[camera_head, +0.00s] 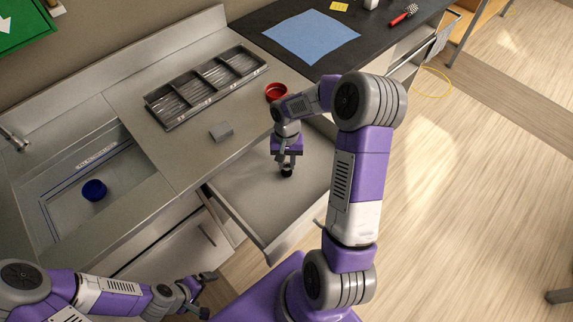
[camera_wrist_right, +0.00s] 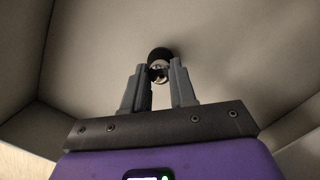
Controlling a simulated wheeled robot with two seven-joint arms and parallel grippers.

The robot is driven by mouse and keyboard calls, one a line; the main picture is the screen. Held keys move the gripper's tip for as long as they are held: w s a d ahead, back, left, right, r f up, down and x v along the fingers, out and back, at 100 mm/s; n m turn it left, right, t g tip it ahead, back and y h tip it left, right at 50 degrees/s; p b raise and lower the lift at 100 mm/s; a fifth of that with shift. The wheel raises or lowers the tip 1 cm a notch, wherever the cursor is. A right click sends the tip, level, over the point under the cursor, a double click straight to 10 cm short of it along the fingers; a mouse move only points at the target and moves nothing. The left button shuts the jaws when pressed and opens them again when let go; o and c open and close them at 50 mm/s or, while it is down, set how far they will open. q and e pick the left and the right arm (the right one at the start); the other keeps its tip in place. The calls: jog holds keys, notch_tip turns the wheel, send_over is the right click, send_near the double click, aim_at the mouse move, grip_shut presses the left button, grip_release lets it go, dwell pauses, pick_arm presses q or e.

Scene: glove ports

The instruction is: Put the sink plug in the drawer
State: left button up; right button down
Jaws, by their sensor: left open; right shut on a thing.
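The sink plug (camera_head: 287,171) is a small black round piece held at the tips of my right gripper (camera_head: 287,163). In the right wrist view the plug (camera_wrist_right: 160,54) shows a dark disc with a shiny metal part between the fingers (camera_wrist_right: 159,80). The drawer (camera_head: 236,216) is pulled open below the counter and looks empty. My right gripper points down over the inside of the drawer; whether the plug touches the drawer floor, I cannot tell. My left gripper (camera_head: 205,293) is open and empty at the lower left, in front of the cabinet.
A sink (camera_head: 52,208) with a blue round object (camera_head: 94,190) is at left. A divided metal tray (camera_head: 160,116), a grey block (camera_head: 221,131) and a red bowl (camera_head: 276,92) stand on the counter. A blue sheet (camera_head: 311,37) lies on the dark worktop. Floor at right is mostly free.

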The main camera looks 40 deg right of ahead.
jog(key=shift+f, duration=0.65)
jog(key=shift+f, duration=0.15)
jog(key=c, duration=0.9)
grip_release()
jog(key=shift+r, duration=0.35)
notch_tip(320, 180, up, 12)
jog(key=w+d+p, duration=0.1)
jog(key=p, duration=0.2)
jog(key=shift+w+f, duration=0.2)
jog(key=shift+f, duration=0.05)
jog(key=shift+d, duration=0.1)
